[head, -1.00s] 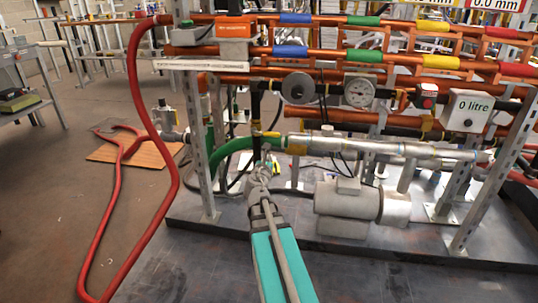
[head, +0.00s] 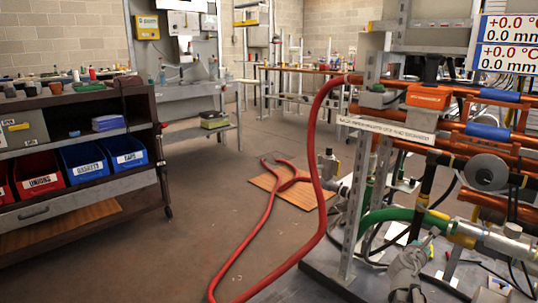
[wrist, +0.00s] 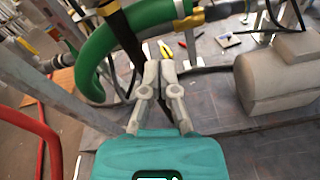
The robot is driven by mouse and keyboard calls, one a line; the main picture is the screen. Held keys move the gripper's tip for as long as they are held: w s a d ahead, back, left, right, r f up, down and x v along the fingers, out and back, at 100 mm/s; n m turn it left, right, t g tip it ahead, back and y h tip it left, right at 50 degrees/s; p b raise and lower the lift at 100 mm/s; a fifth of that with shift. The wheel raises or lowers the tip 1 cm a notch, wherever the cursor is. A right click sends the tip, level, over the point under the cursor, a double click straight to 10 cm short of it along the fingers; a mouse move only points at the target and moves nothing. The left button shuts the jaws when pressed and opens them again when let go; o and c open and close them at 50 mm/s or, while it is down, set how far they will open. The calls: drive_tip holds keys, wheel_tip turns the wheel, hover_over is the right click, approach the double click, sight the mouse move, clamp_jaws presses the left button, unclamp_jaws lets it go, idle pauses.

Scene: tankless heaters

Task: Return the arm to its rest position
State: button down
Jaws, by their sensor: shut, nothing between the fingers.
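My gripper (wrist: 159,68) is shut and empty in the wrist view, its two grey fingers together ahead of the teal wrist housing. The fingertips are just below the green hose (wrist: 97,45) and the dark vertical pipe; I cannot tell whether they touch anything. In the head view my gripper (head: 431,235) shows small at the lower right, in front of the pipe rig and close to the green hose (head: 395,214). The rest of my arm is mostly cut off by the bottom edge.
A red hose (head: 319,150) loops from the rig to the floor over a brown board (head: 268,183). A grey pump (wrist: 275,75) stands right of my gripper. A shelf trolley (head: 145,180) with red and blue bins is at left. Open floor (head: 180,240) lies between trolley and rig.

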drive_tip(key=s+a+m+g+y+p, duration=0.4)
drive_tip(key=a+m, duration=0.4)
drive_tip(key=a, duration=0.4)
drive_tip(key=s+a+m+g+y+p, duration=0.3)
drive_tip(key=a+m+y+p, duration=0.3)
drive_tip(key=a, duration=0.6)
drive_tip(key=s+a+m+g+y+p, duration=0.35)
drive_tip(key=a+m+p, duration=0.25)
drive_tip(key=a+m, duration=0.45)
wheel_tip(320, 180, up, 37)
drive_tip(key=a+n+p, duration=0.1)
drive_tip(key=p, duration=3.5)
drive_tip(key=shift+a+f, duration=0.2)
drive_tip(key=shift+n+h, duration=0.25)
